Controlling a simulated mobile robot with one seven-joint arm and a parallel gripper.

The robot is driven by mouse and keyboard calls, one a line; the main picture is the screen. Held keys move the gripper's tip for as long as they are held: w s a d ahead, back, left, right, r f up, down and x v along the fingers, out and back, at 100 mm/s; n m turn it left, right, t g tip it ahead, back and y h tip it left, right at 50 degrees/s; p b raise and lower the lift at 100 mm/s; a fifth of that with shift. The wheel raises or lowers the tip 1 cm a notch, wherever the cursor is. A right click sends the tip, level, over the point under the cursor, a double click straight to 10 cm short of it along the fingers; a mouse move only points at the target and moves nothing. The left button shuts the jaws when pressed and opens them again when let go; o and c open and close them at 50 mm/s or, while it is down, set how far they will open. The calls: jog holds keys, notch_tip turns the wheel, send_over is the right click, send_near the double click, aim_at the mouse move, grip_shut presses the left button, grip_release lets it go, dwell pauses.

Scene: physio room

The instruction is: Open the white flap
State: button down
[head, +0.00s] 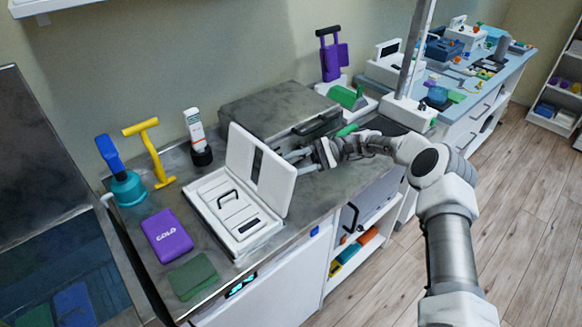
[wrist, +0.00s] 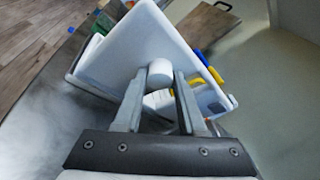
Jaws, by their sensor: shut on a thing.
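The white flap (head: 277,184) stands raised, roughly upright, along the right side of an open white case (head: 252,247). A dark strip runs through the flap's middle. Inside the case lies a white panel with a dark handle (head: 229,197). My gripper (head: 296,157) is at the flap's right, outer face. In the wrist view, my gripper (wrist: 160,84) is shut on a white round knob (wrist: 160,70) on the flap (wrist: 118,45). The knob is hidden in the head view.
A grey case (head: 262,104) stands close behind the flap and my gripper. Left of the white case are a purple GOLD block (head: 167,236), a green pad (head: 193,276), a teal-and-blue item (head: 126,186), a yellow tool (head: 153,150) and a white bottle (head: 196,129).

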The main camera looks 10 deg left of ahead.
jog(key=shift+w+d+f, duration=0.1)
jog(key=shift+w+f, duration=0.05)
dwell(0.4)
jog(key=shift+c, duration=2.4)
grip_release()
